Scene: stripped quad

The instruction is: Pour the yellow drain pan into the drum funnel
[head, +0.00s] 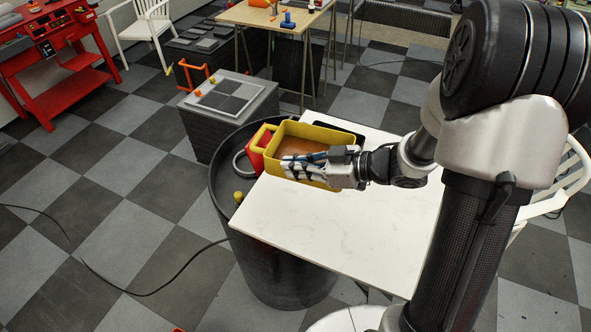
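The yellow drain pan (285,128) is an open rectangular tub with brown contents. It is at the far left corner of the white tabletop and looks roughly level. My gripper (288,168) lies across the pan's near side, pointing left, with its fingers over or against the near wall. The gap between the fingers is not clear, and I cannot tell whether they hold the wall. A red piece with a yellow rim (257,150), perhaps the funnel, is just left of the pan, partly hidden by it. The dark drum (285,275) stands below, partly under the tabletop.
The white tabletop (340,225) is bare in front of the pan. A black flat piece (350,131) shows behind the pan. A grey block stack (225,125) stands behind; a white chair (560,180) is at right.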

